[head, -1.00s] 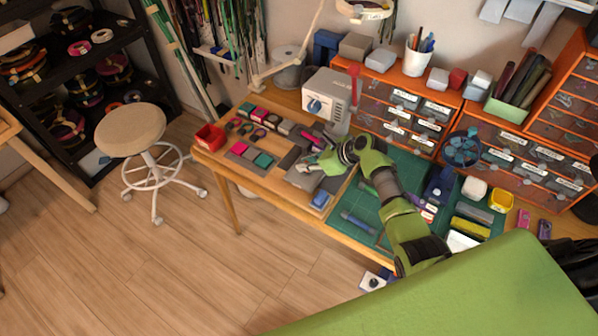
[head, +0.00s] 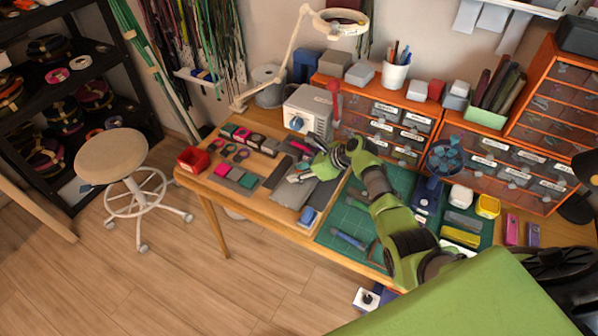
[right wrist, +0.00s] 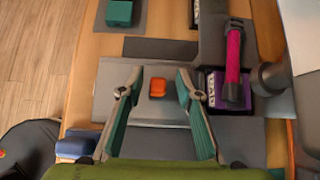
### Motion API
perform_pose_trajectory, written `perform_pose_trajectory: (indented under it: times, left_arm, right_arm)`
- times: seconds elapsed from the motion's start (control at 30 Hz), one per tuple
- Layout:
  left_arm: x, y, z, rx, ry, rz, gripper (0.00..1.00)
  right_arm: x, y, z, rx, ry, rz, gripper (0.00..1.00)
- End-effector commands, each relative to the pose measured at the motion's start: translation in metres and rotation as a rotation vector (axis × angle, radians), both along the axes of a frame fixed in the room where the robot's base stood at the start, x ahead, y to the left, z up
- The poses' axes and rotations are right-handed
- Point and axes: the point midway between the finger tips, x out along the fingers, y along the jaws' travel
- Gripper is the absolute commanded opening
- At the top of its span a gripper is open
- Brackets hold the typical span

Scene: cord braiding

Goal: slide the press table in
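A flat grey plate that looks like the press table (head: 290,196) lies on the wooden bench, in front of the pale press-like machine (head: 312,108) with a blue knob. A red-topped lever (head: 334,90) stands beside the machine. My right gripper (head: 298,178) is over the plate. In the right wrist view the right gripper (right wrist: 158,82) is open, its two fingers apart, with a small orange block (right wrist: 157,88) on the grey plate (right wrist: 110,95) showing between them. I cannot tell whether the fingers touch anything. My left gripper is not in view.
A magenta-handled tool (right wrist: 234,60) lies close right of the fingers, by a purple labelled box (right wrist: 222,90). A blue block (head: 308,216) sits by the plate's front corner. A green cutting mat (head: 350,215) lies right. A stool (head: 112,155) stands left.

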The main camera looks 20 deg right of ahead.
Motion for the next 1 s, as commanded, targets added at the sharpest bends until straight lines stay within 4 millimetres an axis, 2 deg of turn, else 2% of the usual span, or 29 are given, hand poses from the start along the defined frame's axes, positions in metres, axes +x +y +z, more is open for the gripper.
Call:
perform_pose_trajectory:
  times: [0.17,0.37,1.0]
  left_arm:
    - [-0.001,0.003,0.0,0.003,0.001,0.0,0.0]
    - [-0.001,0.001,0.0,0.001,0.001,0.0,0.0]
    - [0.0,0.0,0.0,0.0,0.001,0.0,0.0]
  right_arm:
    - [-0.001,-0.001,0.001,0.001,-0.001,0.0,0.32]
    - [-0.009,-0.008,0.012,0.0,-0.002,0.0,0.32]
    - [-0.058,-0.047,0.074,0.001,-0.001,-0.001,0.32]
